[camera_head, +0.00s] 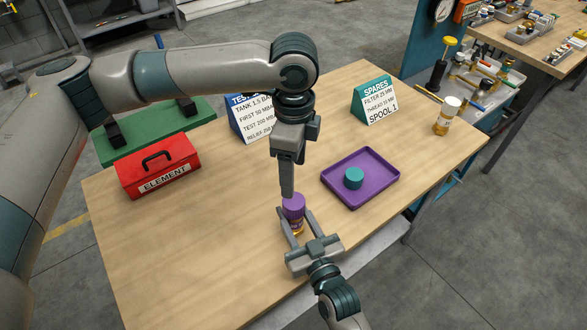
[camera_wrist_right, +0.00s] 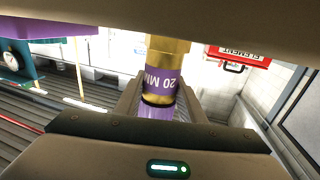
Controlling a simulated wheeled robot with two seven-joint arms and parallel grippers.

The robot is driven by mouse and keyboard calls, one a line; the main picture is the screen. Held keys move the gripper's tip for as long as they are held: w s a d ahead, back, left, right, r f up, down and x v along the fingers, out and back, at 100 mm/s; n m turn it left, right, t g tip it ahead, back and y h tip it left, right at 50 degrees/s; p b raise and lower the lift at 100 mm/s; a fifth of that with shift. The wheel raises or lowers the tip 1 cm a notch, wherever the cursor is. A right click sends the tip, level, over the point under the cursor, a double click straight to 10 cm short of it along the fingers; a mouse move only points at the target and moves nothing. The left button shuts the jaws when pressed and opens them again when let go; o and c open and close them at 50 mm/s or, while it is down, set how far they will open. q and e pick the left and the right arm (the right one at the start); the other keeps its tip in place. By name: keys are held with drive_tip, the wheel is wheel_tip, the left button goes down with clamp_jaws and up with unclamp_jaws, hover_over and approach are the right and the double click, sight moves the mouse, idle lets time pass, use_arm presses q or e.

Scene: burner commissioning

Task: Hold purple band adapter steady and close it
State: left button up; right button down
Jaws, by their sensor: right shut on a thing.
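The purple band adapter (camera_head: 298,231) stands upright near the front of the table, with a purple cap-like top (camera_head: 293,203). The right wrist view shows its brass body and a purple band (camera_wrist_right: 162,86) with part of a "20 MI" label. My right gripper (camera_head: 296,222) comes from the front, one finger on each side of the adapter, and is shut on it. My left gripper (camera_head: 288,194) points straight down at the purple top, its tips at or just above it. It is seen edge-on, so its opening and any contact are hidden.
A purple tray (camera_head: 333,199) holding a teal round piece (camera_head: 353,178) lies to the right. A red ELEMENT box (camera_head: 158,168) stands at left. Two signs (camera_head: 376,100) (camera_head: 250,120) stand at the back. A white-capped bottle (camera_head: 447,116) stands at far right. The front left table is clear.

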drive_tip(key=c, duration=1.1)
unclamp_jaws()
drive_tip(key=shift+s, duration=0.1)
drive_tip(key=shift+s+d+f, duration=0.1)
drive_tip(key=shift+s+d, duration=0.15)
drive_tip(key=shift+s, duration=0.25)
use_arm(q)
wheel_tip(320, 180, down, 5)
drive_tip(key=b, duration=0.4)
drive_tip(key=shift+r+b, duration=0.2)
drive_tip(key=shift+b, duration=0.1)
drive_tip(key=shift+f, duration=0.15)
use_arm(e)
drive_tip(key=shift+v, duration=8.05)
use_arm(q)
drive_tip(key=shift+s, duration=0.1)
use_arm(e)
drive_tip(key=shift+s, duration=0.1)
